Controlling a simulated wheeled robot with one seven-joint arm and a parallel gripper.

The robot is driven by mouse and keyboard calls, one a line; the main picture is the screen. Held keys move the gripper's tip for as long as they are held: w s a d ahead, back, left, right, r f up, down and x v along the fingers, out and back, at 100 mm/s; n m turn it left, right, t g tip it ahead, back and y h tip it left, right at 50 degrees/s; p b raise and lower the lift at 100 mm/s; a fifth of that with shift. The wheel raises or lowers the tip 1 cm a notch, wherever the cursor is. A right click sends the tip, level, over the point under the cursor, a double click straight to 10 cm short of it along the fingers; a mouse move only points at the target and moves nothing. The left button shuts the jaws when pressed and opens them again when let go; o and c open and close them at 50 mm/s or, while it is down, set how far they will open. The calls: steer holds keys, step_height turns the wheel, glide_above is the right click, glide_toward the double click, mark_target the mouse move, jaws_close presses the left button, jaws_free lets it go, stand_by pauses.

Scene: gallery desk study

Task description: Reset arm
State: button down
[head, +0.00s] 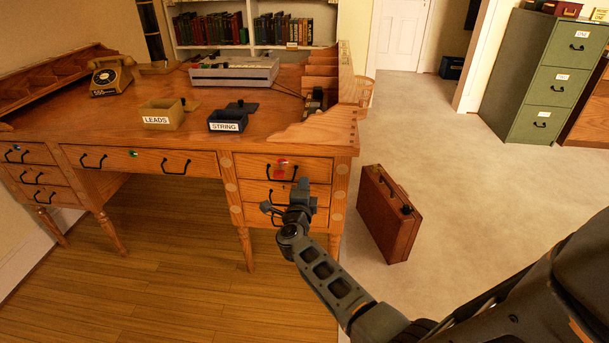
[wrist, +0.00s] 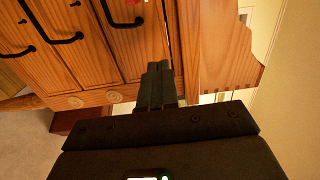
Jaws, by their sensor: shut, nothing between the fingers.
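My gripper (head: 276,207) is in front of the right-hand drawers of the wooden desk (head: 225,105), at about the height of the lower drawers. In the wrist view my gripper (wrist: 158,68) shows with its two fingers together and nothing between them. The desk's drawer fronts (wrist: 95,40) with black handles fill the upper left of that view. From the head view I cannot tell whether the gripper touches a drawer. The arm reaches up from the lower right, and the gripper hides part of the drawer stack.
A brown briefcase (head: 388,214) stands on the floor right of the desk. A LEADS box (head: 161,115), a STRING box (head: 231,117), a telephone (head: 111,76) and a grey typewriter-like device (head: 234,72) sit on the desk. A green filing cabinet (head: 549,78) stands back right.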

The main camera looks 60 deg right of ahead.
steer(key=shift+v, duration=2.1)
steer(key=s+a+r+n+t+y+p, duration=0.1)
steer(key=s+a+r+n+t+y, duration=0.15)
steer(key=s+a+n, duration=0.4)
steer(key=s+a+r+n+t+y+p, duration=0.15)
steer(key=a+n+t, duration=0.25)
steer(key=a, duration=0.6)
steer(key=s+a+r+n+t+y, duration=0.1)
steer(key=s+a+n+t+y, duration=0.2)
steer(key=s+a+n, duration=0.4)
steer(key=s+a+r+n+y+p, duration=0.1)
steer(key=s+a+r+n+y, duration=0.9)
steer(key=s+a+r+n, duration=0.4)
steer(key=shift+s+a+r+g+p, duration=0.25)
steer(key=shift+a+g+p, duration=0.1)
steer(key=shift+g, duration=0.1)
